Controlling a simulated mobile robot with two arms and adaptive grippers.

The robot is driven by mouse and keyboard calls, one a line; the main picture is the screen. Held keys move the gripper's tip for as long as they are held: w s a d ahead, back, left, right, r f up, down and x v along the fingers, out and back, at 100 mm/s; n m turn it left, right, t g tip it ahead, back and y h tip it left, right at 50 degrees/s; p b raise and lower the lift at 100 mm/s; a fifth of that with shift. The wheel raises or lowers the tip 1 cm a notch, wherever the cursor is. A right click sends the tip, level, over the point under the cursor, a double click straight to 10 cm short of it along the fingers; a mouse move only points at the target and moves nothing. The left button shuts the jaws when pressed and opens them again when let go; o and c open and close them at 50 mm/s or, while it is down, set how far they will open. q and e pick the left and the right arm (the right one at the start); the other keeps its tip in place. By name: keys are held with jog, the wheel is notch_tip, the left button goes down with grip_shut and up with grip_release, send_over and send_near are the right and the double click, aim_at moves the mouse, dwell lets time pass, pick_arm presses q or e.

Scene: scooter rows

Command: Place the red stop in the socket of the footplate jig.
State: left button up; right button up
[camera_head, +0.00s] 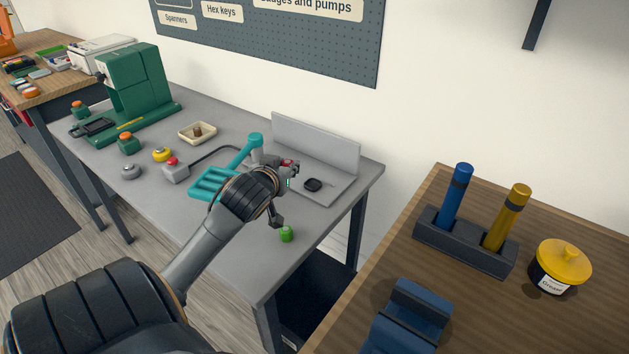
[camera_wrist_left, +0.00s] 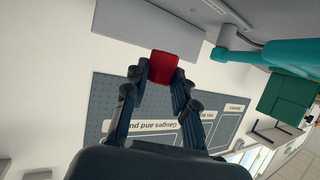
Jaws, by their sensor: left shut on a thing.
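My left gripper (camera_head: 287,168) is shut on the red stop (camera_wrist_left: 163,67). The stop sits between the fingertips in the left wrist view, and a bit of its red shows in the head view (camera_head: 288,162). The footplate jig (camera_head: 340,158) is a grey plate with an upright back wall on the bench. A dark socket (camera_head: 313,185) is on its flat base, empty as far as I can see. The gripper is at the left part of the jig, apart from the socket in the picture; its height above the base is unclear. My right gripper is not in view.
A teal slotted part (camera_head: 208,184) lies left of the jig, partly behind my arm. A green knob (camera_head: 286,234), yellow knob (camera_head: 162,154), grey knob (camera_head: 131,171) and red-button box (camera_head: 175,170) stand on the grey bench. A wooden table (camera_head: 400,258) is at the right.

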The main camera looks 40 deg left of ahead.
pick_arm(q)
jog(key=w+d+x, duration=0.1)
jog(key=x, duration=0.4)
send_over(312, 189)
jog(key=f, duration=0.5)
jog(key=shift+s+a+f, duration=0.1)
jog(key=shift+a+f, duration=0.15)
jog(key=shift+a, duration=0.15)
jog(key=shift+w+f, duration=0.35)
jog(key=shift+f, duration=0.15)
notch_tip(312, 189, down, 3)
jog(key=shift+w+f, duration=0.1)
jog(key=shift+w, duration=0.05)
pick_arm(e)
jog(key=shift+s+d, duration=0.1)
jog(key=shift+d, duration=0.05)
pick_arm(q)
jog(key=shift+f, duration=0.1)
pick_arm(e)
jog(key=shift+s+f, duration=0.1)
pick_arm(q)
jog(key=shift+f, duration=0.15)
jog(key=o, duration=0.9)
jog(key=shift+o, duration=0.2)
